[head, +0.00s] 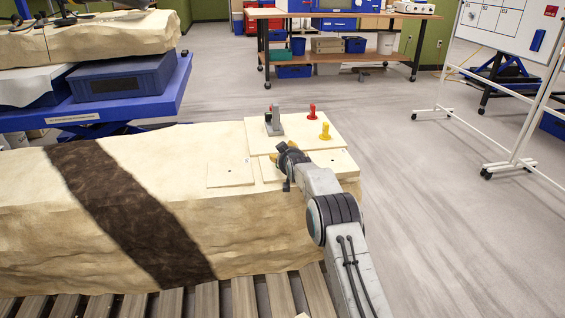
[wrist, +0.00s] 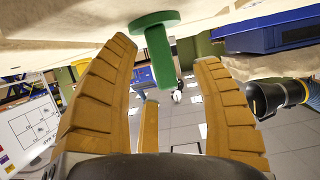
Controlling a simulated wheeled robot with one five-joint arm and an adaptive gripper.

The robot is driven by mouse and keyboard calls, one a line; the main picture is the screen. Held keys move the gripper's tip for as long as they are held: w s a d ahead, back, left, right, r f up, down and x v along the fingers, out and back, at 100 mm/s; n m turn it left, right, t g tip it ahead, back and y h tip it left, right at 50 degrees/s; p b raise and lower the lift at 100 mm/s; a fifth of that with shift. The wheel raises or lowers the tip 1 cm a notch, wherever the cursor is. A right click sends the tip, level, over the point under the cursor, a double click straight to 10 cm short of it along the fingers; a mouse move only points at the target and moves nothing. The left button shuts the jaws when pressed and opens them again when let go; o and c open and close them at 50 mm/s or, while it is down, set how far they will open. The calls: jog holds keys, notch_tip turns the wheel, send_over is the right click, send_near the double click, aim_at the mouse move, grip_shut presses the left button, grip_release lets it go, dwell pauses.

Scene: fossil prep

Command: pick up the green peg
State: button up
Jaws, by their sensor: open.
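The green peg (wrist: 159,55) shows in the wrist view, which looks upside down. Its round flange is at the pale surface and its shaft points away from it. My gripper (wrist: 164,52) is open, with its orange fingers on either side of the peg's shaft. Gaps show between the shaft and both fingers, so nothing is gripped. In the head view my gripper (head: 285,160) is low over the near part of the pale boards on the stone block. I cannot make out the green peg there; my gripper likely hides it.
A yellow peg (head: 325,131), a red peg (head: 312,111) and an upright grey piece (head: 276,119) stand on the pale board (head: 300,135) beyond my gripper. The stone block (head: 255,230) has a dark band. A blue cart (head: 165,92) stands behind left.

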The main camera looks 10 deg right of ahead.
jog(key=shift+w+f, duration=0.3)
jog(key=shift+w, duration=0.35)
grip_shut()
dwell(0.6)
